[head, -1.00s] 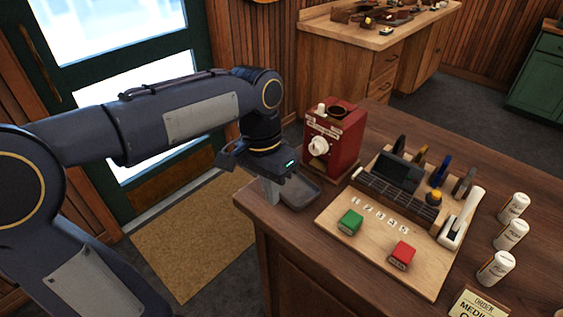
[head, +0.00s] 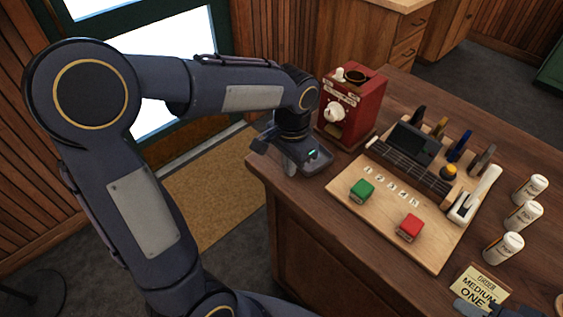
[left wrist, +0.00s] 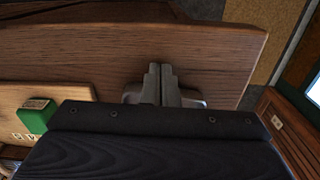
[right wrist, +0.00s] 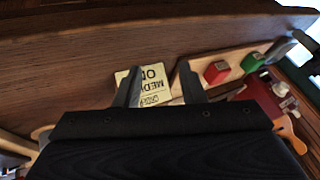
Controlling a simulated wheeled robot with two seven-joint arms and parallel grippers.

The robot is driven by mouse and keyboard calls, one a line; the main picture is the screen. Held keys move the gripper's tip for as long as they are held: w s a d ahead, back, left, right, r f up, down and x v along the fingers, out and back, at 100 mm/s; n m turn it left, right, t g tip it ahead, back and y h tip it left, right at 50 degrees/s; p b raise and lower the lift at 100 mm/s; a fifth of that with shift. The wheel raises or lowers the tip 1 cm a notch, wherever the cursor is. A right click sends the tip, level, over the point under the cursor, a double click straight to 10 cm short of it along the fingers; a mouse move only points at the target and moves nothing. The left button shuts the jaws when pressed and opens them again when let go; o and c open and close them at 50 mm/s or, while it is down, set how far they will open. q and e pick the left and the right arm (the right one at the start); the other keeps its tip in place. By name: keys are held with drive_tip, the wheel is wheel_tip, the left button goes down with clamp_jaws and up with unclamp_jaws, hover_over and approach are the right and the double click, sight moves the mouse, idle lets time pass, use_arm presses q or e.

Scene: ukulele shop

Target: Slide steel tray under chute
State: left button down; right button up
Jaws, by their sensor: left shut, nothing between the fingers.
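I cannot make out the chute on the grinder. My left gripper (head: 291,168) is shut and empty, fingers pointing down at the tray's outer side; whether they touch it I cannot tell. In the left wrist view the shut fingers (left wrist: 161,85) stand in front of the tray (left wrist: 193,98), which shows on both sides. My right gripper (right wrist: 160,85) is open and empty above the order card (right wrist: 155,80).
A wooden board (head: 400,235) holds a green block (head: 362,191), a red block (head: 410,228), a fretboard and a white lever tool (head: 475,195). White bottles (head: 523,215) stand at the right. The counter's left edge (head: 262,175) is close to the tray.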

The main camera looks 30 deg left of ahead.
use_arm(q)
drive_tip(key=shift+w+d, duration=0.15)
drive_tip(key=shift+w, duration=0.15)
drive_tip(key=w, duration=0.1)
drive_tip(key=w+d, duration=0.1)
drive_tip(key=w+p, duration=0.1)
drive_tip(key=shift+w+d, duration=0.25)
drive_tip(key=shift+w, duration=0.15)
drive_tip(key=shift+s, duration=0.1)
